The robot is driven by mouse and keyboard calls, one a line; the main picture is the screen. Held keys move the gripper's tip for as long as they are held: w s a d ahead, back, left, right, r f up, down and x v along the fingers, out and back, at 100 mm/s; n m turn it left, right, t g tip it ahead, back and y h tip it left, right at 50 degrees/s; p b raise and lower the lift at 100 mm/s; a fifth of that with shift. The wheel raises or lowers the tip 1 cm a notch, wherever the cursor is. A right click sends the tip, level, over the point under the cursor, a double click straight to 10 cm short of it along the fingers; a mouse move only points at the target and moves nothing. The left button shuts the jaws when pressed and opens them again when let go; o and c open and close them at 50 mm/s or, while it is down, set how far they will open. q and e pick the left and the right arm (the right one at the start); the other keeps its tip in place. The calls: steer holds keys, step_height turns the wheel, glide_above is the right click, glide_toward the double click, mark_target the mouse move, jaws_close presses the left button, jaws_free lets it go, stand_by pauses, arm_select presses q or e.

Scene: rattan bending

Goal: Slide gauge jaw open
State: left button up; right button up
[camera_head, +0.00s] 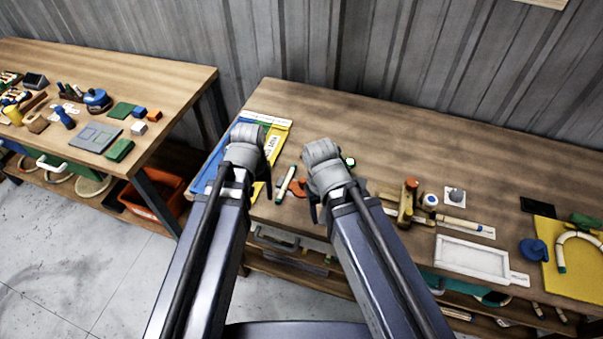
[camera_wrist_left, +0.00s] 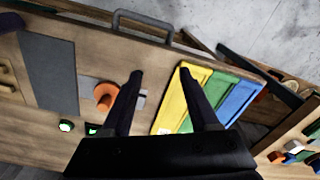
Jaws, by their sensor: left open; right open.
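I cannot pick out the gauge or its jaw for certain. An orange part (camera_head: 297,187) lies on the right workbench between my two grippers. An orange knob-like part (camera_wrist_left: 106,95) on a grey plate shows in the left wrist view, left of my left fingers. My left gripper (camera_wrist_left: 161,73) is open with nothing between its fingers. In the head view my left gripper (camera_head: 264,180) is over the bench beside the coloured panels, its fingers partly hidden. My right gripper (camera_head: 314,205) is near the bench's front edge, right of the orange part. It is open; its fingers are mostly hidden.
Yellow, green and blue panels (camera_wrist_left: 205,98) lie right of my left fingers. A green-and-white stick (camera_head: 286,183) lies between my arms. A wooden-handled tool (camera_head: 407,202) and a white tray (camera_head: 472,259) lie farther right. A drawer handle (camera_wrist_left: 142,18) projects from the bench front.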

arm_select(q)
steer(key=w+d+n, duration=0.4)
steer(key=w+n, duration=0.3)
steer(key=n, duration=0.6)
glide_above(303, 180)
steer(key=shift+a, duration=0.3)
steer(key=shift+d+n, duration=0.25)
steer(key=shift+n, duration=0.05)
steer(key=shift+f, duration=0.15)
arm_select(e)
steer(key=shift+f, duration=0.1)
arm_select(q)
step_height(303, 180, down, 8)
steer(key=b, duration=0.8)
steer(key=shift+r, duration=0.2)
arm_select(e)
step_height(303, 180, down, 8)
steer(key=shift+r, duration=0.15)
arm_select(q)
jaws_close()
